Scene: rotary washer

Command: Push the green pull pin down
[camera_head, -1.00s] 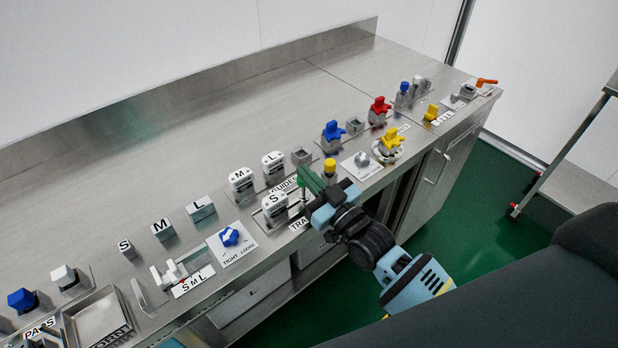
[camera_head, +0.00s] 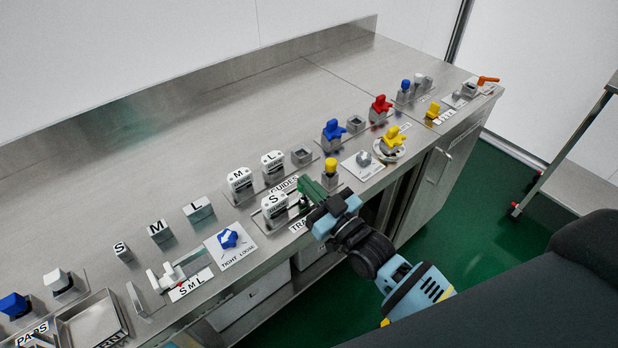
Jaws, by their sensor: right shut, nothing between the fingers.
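My left gripper is not in view.
A yellow-topped knob (camera_head: 331,167) stands close behind the pin. A blue dial (camera_head: 228,238) is further left. The back of the steel bench (camera_head: 180,130) is clear.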

